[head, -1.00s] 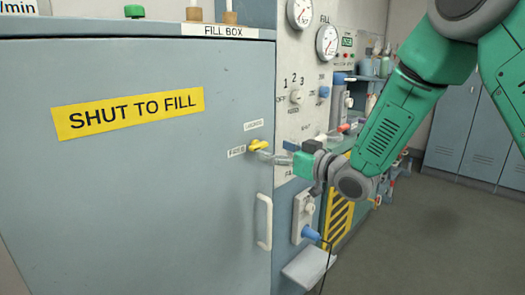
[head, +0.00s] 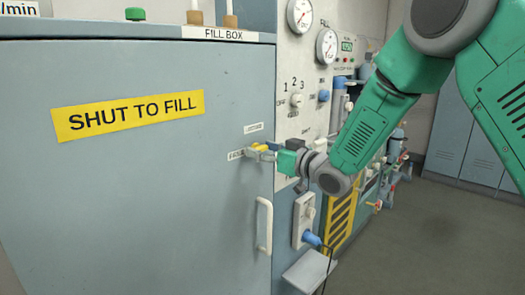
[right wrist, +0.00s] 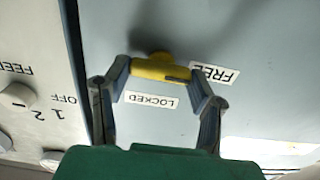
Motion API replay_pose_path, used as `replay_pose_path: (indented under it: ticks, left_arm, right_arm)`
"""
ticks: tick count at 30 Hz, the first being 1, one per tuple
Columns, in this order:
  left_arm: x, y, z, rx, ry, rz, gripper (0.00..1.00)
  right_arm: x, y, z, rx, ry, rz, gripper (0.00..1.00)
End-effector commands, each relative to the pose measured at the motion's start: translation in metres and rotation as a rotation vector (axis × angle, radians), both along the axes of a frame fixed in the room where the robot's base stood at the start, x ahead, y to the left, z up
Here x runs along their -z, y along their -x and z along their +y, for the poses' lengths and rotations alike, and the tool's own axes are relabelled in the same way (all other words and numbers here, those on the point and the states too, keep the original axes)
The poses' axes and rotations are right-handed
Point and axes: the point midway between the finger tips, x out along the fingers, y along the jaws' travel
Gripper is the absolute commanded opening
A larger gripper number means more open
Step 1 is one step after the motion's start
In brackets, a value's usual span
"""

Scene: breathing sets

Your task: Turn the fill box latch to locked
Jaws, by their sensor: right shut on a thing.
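The yellow latch (head: 261,147) is on the right side of the blue-grey fill box door (head: 150,190). In the right wrist view the latch (right wrist: 160,71) lies roughly crosswise, one end close to the FREE label (right wrist: 214,73). The LOCKED label (right wrist: 151,100) is beside it; that picture is upside down relative to the head view. My right gripper (head: 268,153) is at the latch, and in the wrist view its two fingers (right wrist: 161,76) close on the latch's two ends. My left gripper is not in view.
A white door handle (head: 265,224) is just below the latch. To the right is a panel with gauges (head: 326,46) and knobs (head: 296,100). A blue plug with a cable (head: 311,238) and a small shelf (head: 306,272) are lower down. Open floor lies at the right.

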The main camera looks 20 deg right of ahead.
Motion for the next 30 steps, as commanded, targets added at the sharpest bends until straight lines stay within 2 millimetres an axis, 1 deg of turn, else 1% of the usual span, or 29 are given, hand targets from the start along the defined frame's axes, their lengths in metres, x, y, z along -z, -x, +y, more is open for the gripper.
replay_pose_path:
  ticks: [5,11,21,30]
  left_arm:
    - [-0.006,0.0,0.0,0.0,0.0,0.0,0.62]
    - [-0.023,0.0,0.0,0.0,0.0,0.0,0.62]
    - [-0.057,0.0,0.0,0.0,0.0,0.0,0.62]
    - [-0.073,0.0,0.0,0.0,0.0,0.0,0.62]
  right_arm:
    - [-0.001,0.0,-0.002,0.004,-0.029,0.013,0.22]
    - [-0.003,0.0,-0.003,0.004,-0.124,0.055,0.22]
    - [-0.002,-0.001,-0.004,0.006,-0.385,0.164,0.22]
    - [0.0,-0.001,-0.006,0.006,-0.587,0.248,0.22]
